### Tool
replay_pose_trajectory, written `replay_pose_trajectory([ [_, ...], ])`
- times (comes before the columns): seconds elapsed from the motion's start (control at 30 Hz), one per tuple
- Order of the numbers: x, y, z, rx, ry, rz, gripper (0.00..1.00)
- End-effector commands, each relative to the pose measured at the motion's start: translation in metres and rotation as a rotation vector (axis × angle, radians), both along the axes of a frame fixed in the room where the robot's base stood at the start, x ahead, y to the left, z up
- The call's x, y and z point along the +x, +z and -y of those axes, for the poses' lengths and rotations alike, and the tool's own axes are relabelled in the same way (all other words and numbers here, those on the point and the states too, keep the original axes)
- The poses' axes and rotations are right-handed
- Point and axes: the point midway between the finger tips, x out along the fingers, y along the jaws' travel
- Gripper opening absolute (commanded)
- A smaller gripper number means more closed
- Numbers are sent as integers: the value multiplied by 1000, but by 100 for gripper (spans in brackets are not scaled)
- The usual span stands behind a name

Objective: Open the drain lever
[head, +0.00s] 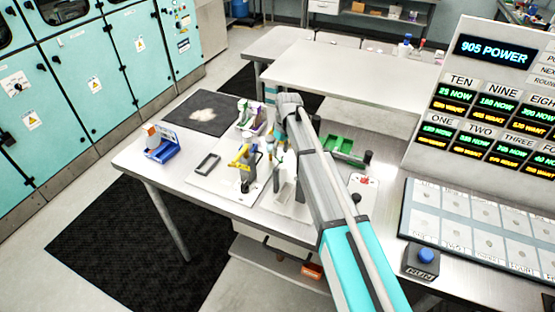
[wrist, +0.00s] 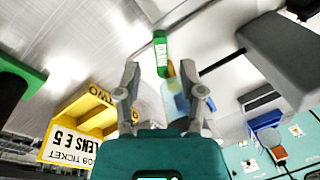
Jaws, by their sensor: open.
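A small green lever (wrist: 161,53) with a white label, whose lettering is too small to read surely, shows ahead of my gripper in the wrist view. My gripper (wrist: 163,72) is open and empty, with one finger on each side of the lever's line. The lever appears just beyond the fingertips; I cannot tell whether they touch. A translucent blue part (wrist: 176,100) and a small orange piece show below it, between the fingers. In the head view my arm hangs over the workbench and the lever cannot be made out.
A yellow box (wrist: 75,115) with a ticket label lies left of my gripper in the wrist view. The bench holds a blue holder (head: 162,148), a dark frame (head: 207,164), a yellow fixture (head: 240,158) and a green tray (head: 340,147). A control panel (head: 490,95) stands right.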

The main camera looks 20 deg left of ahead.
Motion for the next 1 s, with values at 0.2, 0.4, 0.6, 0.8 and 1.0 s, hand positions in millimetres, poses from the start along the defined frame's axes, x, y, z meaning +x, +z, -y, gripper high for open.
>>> replay_pose_trajectory([
  [0.2,-2,-18,-1,0,0,0,51],
  [0.4,-3,-25,-2,0,0,0,51],
  [0.6,-3,-26,-2,0,0,0,51],
  [0.8,-3,-26,-2,0,0,0,51],
  [1.0,-3,-26,-2,0,0,0,21],
])
